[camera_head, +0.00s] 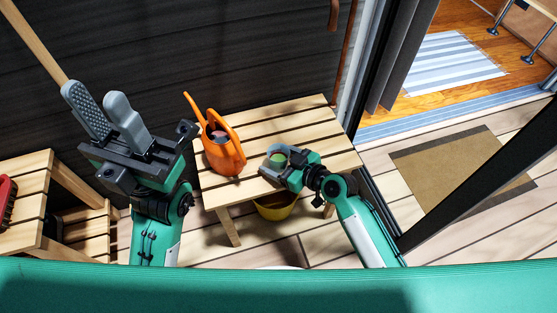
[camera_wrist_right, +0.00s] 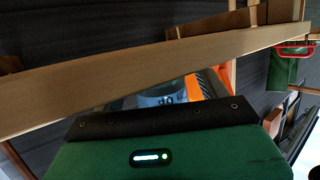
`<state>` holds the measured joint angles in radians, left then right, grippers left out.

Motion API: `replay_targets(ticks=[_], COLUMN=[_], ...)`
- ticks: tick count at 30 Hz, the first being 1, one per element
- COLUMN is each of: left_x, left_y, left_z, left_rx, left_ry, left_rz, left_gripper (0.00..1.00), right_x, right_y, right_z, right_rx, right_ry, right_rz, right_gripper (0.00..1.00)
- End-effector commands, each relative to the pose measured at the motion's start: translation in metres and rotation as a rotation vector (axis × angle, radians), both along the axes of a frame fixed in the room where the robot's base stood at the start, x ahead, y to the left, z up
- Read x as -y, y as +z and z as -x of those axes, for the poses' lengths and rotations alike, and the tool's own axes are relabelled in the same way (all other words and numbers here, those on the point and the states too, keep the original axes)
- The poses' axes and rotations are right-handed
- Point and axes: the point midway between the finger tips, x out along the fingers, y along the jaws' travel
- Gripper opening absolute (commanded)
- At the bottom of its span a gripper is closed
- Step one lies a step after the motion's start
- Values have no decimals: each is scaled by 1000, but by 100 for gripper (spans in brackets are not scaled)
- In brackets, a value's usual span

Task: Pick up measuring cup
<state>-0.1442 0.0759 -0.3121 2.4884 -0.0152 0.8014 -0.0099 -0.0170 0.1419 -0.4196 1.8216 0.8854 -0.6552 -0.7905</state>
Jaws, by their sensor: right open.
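The measuring cup appears to be the small pale round vessel (camera_head: 277,158) with a greenish inside, on the slatted wooden table (camera_head: 290,119). In the right wrist view a pale cup (camera_wrist_right: 166,96) with dark markings shows just beyond the gripper, partly hidden by its dark edge. My right gripper (camera_head: 275,163) is at the cup, low over the table's right part; its jaws are open, and contact cannot be told.
An orange watering can (camera_head: 222,153) stands on the table just left of the cup. A yellow pot (camera_head: 276,207) is under the table. A wooden step stand (camera_head: 25,190) with a red item (camera_head: 6,199) is at left. A doormat (camera_head: 460,174) lies at right.

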Motion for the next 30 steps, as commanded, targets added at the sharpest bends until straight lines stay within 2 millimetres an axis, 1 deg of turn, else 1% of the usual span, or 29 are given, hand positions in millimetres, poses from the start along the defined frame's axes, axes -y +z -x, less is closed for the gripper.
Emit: replay_targets(ticks=[6,7,11,12,14,23,30], left_x=[0,1,1,1,1,1,1], left_y=[0,-1,-2,-2,-3,-3,-1], left_z=[-1,-1,-2,-2,-2,-2,-2], left_rx=[-3,-4,-8,-9,-11,-12,-14], left_ry=[-1,-1,-1,-1,-1,-2,-1], left_rz=[-1,-1,-2,-3,-3,-4,-4], left_gripper=[36,36,36,36,36,36,36], right_x=[-1,-1,-1,-1,0,0,0], right_y=[0,0,0,0,0,1,8], right_z=[-1,-1,0,0,0,0,0], right_rx=[1,0,0,0,0,0,1], right_ry=[0,0,0,0,0,0,0], right_rz=[1,0,0,0,0,0,1], right_gripper=[75,73,47,40,28,27,27])
